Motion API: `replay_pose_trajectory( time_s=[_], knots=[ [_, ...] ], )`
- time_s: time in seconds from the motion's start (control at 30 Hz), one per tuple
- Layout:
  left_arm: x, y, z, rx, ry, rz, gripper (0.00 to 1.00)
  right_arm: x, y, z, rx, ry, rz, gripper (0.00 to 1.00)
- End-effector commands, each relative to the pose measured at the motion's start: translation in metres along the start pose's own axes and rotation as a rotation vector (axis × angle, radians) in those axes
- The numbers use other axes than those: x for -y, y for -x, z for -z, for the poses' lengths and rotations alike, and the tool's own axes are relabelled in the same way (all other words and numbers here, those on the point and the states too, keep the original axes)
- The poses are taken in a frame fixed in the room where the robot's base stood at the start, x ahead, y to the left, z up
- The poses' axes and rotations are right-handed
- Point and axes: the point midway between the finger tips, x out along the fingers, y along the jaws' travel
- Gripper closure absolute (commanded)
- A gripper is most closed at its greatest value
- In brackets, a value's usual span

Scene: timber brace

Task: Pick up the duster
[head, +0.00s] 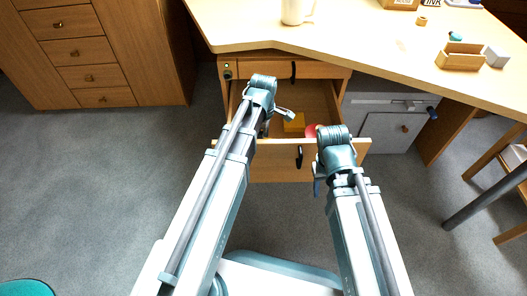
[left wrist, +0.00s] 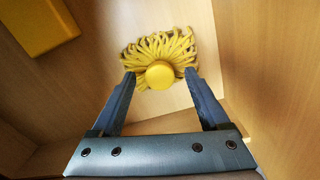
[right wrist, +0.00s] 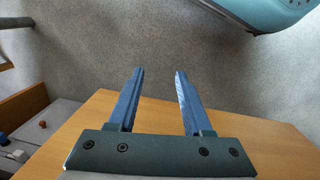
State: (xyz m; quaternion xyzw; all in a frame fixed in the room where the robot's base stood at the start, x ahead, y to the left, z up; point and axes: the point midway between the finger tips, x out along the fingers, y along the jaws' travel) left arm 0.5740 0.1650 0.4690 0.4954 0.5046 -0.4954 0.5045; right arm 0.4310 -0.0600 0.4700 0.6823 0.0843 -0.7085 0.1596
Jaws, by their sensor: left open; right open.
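The duster (left wrist: 160,46) is a fringe of yellow strands with a round yellow knob. In the left wrist view it lies in a corner of the open wooden drawer (head: 322,98). My left gripper (left wrist: 160,74) is open above it, with the knob between its two fingertips and no visible grip on it. In the head view my left arm hides the duster and most of that gripper. My right gripper (right wrist: 156,70) is open and empty, pointing down by the outer side of a wooden panel; it shows partly in the head view (head: 318,185).
A yellow block (head: 294,123) and a red item (head: 311,131) are also in the drawer. The desk top (head: 350,38) overhangs the drawer's back and carries a white mug (head: 293,12) and a small wooden box (head: 457,57). The grey floor (head: 120,190) at left is clear.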

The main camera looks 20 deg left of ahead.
Motion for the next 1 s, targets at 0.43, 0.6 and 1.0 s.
replay_pose_trajectory(
  time_s=[0.43,0.6,1.0],
  knots=[
    [0.0,0.0008,0.0001,0.0,0.0,0.0,0.88,-0.0001,0.0008,-0.0001,0.0,0.0,0.0,0.5],
    [0.0,0.0008,0.0001,0.0,0.0,0.0,1.0,-0.0001,0.0008,-0.0001,0.0,0.0,0.0,0.5],
    [0.0,0.0017,0.0001,0.0,0.0,0.0,1.0,-0.0002,0.0017,-0.0001,0.0,0.0,0.0,0.5]
  ],
)
